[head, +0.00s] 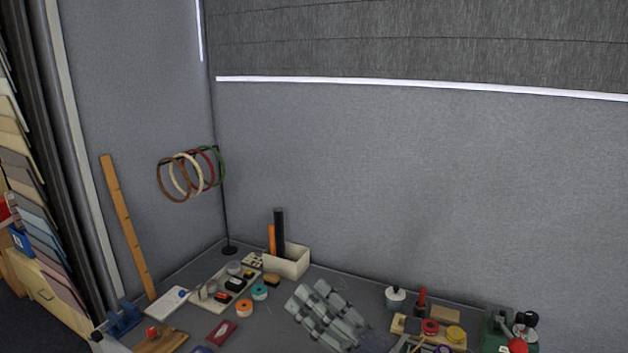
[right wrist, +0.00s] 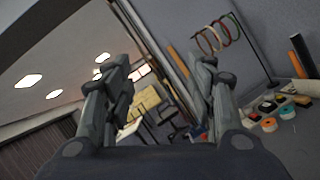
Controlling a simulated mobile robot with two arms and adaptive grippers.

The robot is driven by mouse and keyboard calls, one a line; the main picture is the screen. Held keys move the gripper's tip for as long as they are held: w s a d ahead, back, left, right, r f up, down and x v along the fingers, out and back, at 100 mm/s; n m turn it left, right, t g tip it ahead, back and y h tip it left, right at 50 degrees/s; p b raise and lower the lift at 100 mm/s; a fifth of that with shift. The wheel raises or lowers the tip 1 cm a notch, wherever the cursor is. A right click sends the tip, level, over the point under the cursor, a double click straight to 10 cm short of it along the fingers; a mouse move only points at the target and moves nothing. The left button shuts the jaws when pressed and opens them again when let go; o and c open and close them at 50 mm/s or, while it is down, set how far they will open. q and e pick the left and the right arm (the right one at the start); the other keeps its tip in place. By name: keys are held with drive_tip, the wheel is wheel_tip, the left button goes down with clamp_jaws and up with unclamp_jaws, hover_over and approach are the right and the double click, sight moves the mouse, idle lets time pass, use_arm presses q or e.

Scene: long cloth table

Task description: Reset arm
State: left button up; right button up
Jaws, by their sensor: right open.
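My right gripper (head: 310,293) shows at the bottom middle of the head view, over the grey table (head: 264,334). Its two grey jointed fingers point up and to the left. In the right wrist view the fingers (right wrist: 162,75) stand wide apart with nothing between them. The gripper is open and empty. I do not see my left gripper in either view.
A cream box (head: 288,262) with upright tubes, a hoop stand (head: 227,220), an orange tape roll (head: 244,307) and a teal one (head: 260,292) lie left of the gripper. A lidded pot (head: 395,298) and a tool board (head: 437,333) are right. Grey walls enclose the back.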

drive_tip(key=w+d+f+m+t+h, duration=0.15)
drive_tip(key=d+f+m+h, duration=0.25)
drive_tip(key=d+m+h, duration=0.5)
drive_tip(key=d+f+m+t+h, duration=0.3)
drive_tip(key=d+f+m+h, duration=0.15)
drive_tip(key=m, duration=0.85)
drive_tip(key=s+d+f+m+g+h, duration=0.2)
drive_tip(key=s+d+f+m+g, duration=0.15)
drive_tip(key=f, duration=0.25)
drive_tip(key=s+d+f+m+g+h, duration=0.25)
drive_tip(key=s+f+m, duration=0.2)
drive_tip(key=f, duration=0.25)
drive_tip(key=s+f+m+g+y, duration=0.1)
drive_tip(key=s+f+m+g, duration=0.35)
drive_tip(key=s, duration=0.55)
drive_tip(key=s+f+m+g, duration=0.3)
drive_tip(key=s+f+g, duration=0.25)
drive_tip(key=s, duration=0.45)
wheel_tip(320, 180, down, 26)
drive_tip(key=s, duration=0.1)
drive_tip(key=s+d+f+g, duration=0.1)
drive_tip(key=s+d+f, duration=0.1)
drive_tip(key=s+f, duration=0.6)
drive_tip(key=s+d+f, duration=0.1)
drive_tip(key=s+f, duration=0.8)
drive_tip(key=shift+s+d+f+g, duration=0.15)
drive_tip(key=shift+s+d+g, duration=0.05)
drive_tip(key=shift+d+g, duration=0.15)
